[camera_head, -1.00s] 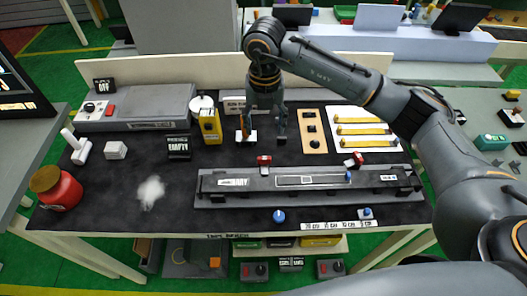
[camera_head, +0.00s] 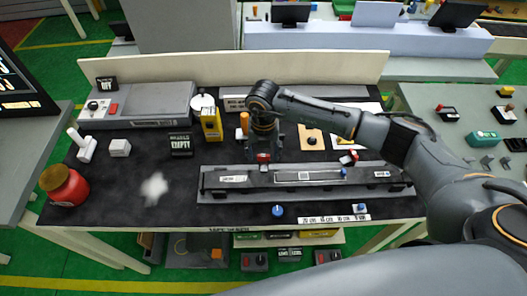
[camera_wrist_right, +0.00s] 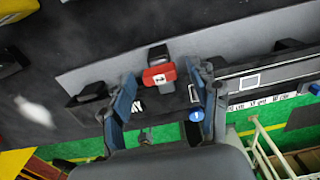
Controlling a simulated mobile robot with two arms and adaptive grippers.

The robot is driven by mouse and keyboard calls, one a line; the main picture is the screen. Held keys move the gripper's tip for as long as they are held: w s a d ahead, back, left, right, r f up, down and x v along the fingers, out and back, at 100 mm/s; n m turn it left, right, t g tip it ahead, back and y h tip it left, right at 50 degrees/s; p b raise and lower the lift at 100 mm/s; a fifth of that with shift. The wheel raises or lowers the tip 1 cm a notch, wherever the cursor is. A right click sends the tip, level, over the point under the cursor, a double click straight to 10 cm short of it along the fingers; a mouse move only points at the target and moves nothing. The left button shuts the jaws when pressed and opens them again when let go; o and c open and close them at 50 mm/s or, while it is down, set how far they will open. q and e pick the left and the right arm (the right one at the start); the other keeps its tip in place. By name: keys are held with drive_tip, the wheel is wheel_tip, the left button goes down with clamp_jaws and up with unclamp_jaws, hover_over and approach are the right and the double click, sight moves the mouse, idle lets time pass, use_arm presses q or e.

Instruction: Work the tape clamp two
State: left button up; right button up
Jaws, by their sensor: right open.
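A red clamp (camera_head: 264,157) with a dark lever end sits on the back edge of the long grey fixture. In the right wrist view the red clamp (camera_wrist_right: 159,75) carries a white label with a dark mark, which looks like a 2. My right gripper (camera_head: 264,150) is over this clamp, fingers pointing down. In the wrist view its open fingers stand on either side of the clamp, with gaps between; contact cannot be told. My left gripper is not in view.
The long fixture (camera_head: 212,190) holds a dark strip with white labels. A yellow box (camera_head: 211,124) stands behind left, a red jar (camera_head: 65,186) far left.

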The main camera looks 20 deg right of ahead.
drive_tip(key=c, duration=1.2)
drive_tip(key=shift+o, duration=0.2)
drive_tip(key=shift+f+n+b, duration=0.15)
drive_tip(key=shift+n+b, duration=0.55)
drive_tip(key=shift+b, duration=0.35)
drive_tip(key=n+b, duration=0.9)
drive_tip(key=b, duration=0.2)
drive_tip(key=shift+n+b, duration=1.7)
drive_tip(key=shift+b, duration=0.1)
drive_tip(key=shift+r, duration=0.2)
drive_tip(key=o, duration=1.2)
drive_tip(key=shift+c, duration=0.2)
